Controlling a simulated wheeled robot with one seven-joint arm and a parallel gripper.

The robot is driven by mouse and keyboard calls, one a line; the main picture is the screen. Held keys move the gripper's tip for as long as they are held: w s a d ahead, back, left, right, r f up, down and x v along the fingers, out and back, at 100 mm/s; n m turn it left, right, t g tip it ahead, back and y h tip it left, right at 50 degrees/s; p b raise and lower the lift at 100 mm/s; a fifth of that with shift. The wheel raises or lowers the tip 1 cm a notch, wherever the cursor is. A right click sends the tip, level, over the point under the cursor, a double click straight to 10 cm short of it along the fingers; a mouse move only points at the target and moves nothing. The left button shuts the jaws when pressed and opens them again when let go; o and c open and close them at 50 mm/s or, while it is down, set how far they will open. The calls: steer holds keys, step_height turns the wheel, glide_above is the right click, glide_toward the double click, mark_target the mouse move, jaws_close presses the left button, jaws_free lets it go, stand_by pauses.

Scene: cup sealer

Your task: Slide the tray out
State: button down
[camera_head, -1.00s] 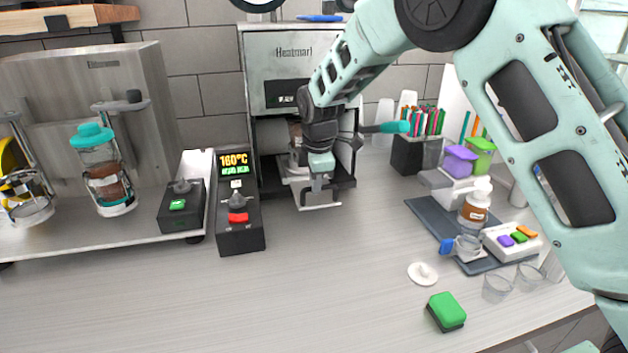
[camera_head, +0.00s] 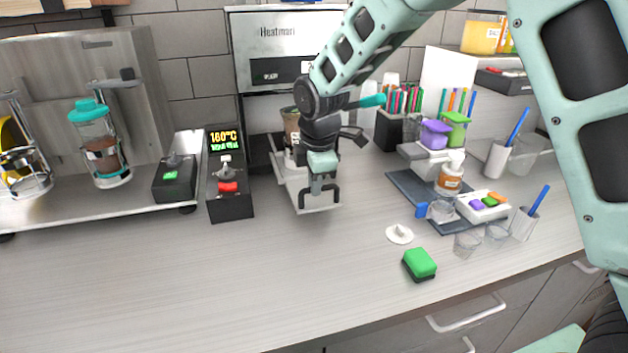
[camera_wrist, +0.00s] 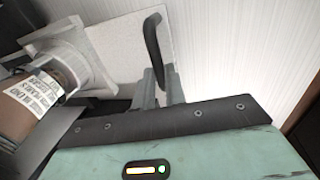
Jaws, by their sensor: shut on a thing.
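The tray (camera_head: 322,207) is a pale grey plate, drawn partly out of the front of the sealer (camera_head: 285,50) and over the counter. My gripper (camera_head: 317,187) is shut on its dark handle (camera_head: 333,193) at the tray's front. In the wrist view, the fingers (camera_wrist: 161,80) close around the lower part of the black handle (camera_wrist: 151,42), beside the tray plate (camera_wrist: 112,42). A labelled cup with brown contents (camera_wrist: 35,105) sits in a pale holder on the tray. In the head view, my wrist partly hides the cup (camera_head: 290,125) and tray.
A control box reading 160°C (camera_head: 229,185) stands left of the tray. A blue-grey mat (camera_head: 405,185) with bottles and small boxes lies to the right. A white lid (camera_head: 399,234) and green sponge (camera_head: 419,263) lie front right. The counter in front is clear.

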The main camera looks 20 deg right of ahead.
steer(key=c, duration=1.5)
jaws_free()
steer(key=shift+o, duration=0.2)
steer(key=s+r+b, duration=0.2)
steer(key=s+r, duration=0.1)
steer(key=r, duration=1.4)
steer(key=shift+s, duration=0.2)
steer(key=shift+r, duration=0.1)
steer(key=s+a+f+m, duration=0.1)
steer(key=s+f+m, duration=0.2)
steer(key=s, duration=0.7)
steer(key=s+a+f+m+g, duration=0.1)
steer(key=s+f+m, duration=0.3)
steer(key=s+f, duration=0.3)
steer(key=s+a+f+m+g, duration=0.1)
steer(key=s+f+m, duration=0.2)
steer(key=s, duration=1)
step_height(320, 180, down, 3)
steer(key=shift+s+r+y, duration=0.15)
steer(key=shift+r+y, duration=0.05)
steer(key=shift+y, duration=0.1)
